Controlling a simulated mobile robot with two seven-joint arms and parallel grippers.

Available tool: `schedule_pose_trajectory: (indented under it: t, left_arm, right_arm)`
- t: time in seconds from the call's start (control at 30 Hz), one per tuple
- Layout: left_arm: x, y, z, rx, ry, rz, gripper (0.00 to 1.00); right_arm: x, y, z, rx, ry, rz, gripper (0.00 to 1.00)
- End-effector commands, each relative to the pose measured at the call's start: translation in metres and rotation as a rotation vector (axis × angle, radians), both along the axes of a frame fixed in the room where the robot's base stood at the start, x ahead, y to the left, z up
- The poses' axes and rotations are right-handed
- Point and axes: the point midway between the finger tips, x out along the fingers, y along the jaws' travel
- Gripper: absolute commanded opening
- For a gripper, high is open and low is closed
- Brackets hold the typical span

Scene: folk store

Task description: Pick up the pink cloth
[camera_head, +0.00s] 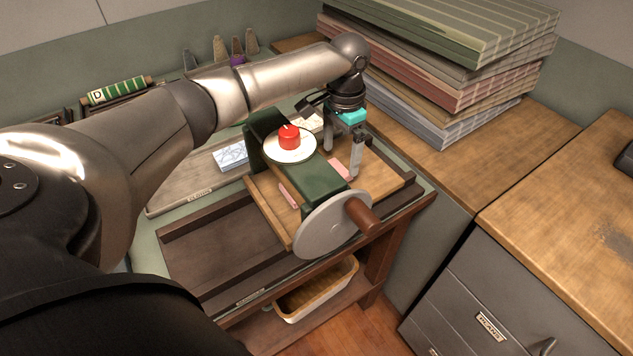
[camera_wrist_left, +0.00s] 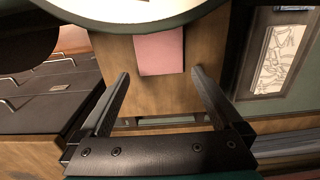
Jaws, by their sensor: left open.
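The pink cloth (camera_head: 341,169) lies on the wooden base board of a green hand-cranked machine, just right of its body. In the left wrist view the cloth (camera_wrist_left: 159,53) is a flat pink piece, with its far part hidden under the machine's pale round plate. My left gripper (camera_head: 342,161) points down over the board beside the machine. In the left wrist view its two fingers (camera_wrist_left: 158,84) are apart and empty, with the cloth beyond and between their tips. A pink strip (camera_head: 289,196) also shows on the machine's left side. My right gripper is not seen.
The green machine (camera_head: 322,181) has a red knob (camera_head: 289,136) on a white disc and a grey wheel (camera_head: 333,225) with a wooden handle. A stack of folded fabrics (camera_head: 450,70) stands close to the right.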

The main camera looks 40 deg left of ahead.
Motion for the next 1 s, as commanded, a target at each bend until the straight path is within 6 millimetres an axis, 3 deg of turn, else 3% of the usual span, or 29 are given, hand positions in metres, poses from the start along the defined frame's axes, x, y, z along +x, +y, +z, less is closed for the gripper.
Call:
schedule_pose_trajectory:
  t: [0.03, 0.2, 0.5, 1.0]
  left_arm:
    - [0.001, 0.0, -0.012, 0.0, 0.003, 0.0, 1.0]
    - [0.002, 0.0, -0.031, 0.0, 0.001, 0.0, 1.0]
    - [0.002, 0.0, -0.034, 0.001, 0.0, -0.001, 0.99]
    - [0.002, 0.0, -0.034, 0.001, 0.0, 0.0, 0.43]
  right_arm:
    - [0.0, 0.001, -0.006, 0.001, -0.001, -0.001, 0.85]
    - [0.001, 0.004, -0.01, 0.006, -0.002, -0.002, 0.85]
    - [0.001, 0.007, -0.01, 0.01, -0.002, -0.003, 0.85]
    - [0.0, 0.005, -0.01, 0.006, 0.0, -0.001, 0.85]
